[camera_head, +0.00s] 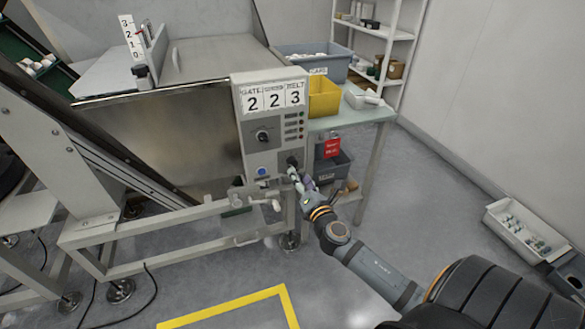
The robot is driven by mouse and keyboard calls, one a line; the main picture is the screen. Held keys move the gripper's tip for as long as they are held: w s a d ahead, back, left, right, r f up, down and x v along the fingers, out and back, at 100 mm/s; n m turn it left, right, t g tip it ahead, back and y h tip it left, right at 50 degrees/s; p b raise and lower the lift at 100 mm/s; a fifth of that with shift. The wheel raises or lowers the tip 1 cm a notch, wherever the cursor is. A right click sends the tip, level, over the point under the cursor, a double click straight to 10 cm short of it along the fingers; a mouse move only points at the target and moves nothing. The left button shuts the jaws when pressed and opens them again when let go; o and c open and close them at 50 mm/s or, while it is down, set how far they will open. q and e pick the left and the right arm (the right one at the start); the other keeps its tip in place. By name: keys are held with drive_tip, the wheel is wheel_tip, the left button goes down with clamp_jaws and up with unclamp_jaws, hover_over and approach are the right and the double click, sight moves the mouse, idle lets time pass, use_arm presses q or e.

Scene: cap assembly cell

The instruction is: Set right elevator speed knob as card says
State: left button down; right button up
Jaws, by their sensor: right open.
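The control box (239,120) stands on the machine frame in the middle of the view. A card (273,97) at its top carries the headings GATE, a middle word too small to read surely, and BELT, above the digits 2, 2, 3. A dark round knob (263,136) sits on the panel's middle left. Another dark knob (292,161) sits at the lower right, partly hidden by my right gripper (294,174). The right gripper is open at the panel's lower right; contact with the knob cannot be told. My left gripper is not in view.
A blue button (262,171) and several small lights are on the panel. A crank handle (262,199) juts out below the box. A side table (372,115) holds a yellow bin (323,97) and a grey bin (316,62).

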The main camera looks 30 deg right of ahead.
sight(293, 165)
drive_tip(key=x, duration=0.6)
drive_tip(key=shift+a, duration=0.1)
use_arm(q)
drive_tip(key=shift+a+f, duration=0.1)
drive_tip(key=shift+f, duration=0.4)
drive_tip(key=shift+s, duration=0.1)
use_arm(e)
drive_tip(key=c, duration=1.1)
drive_tip(key=shift+c, duration=0.3)
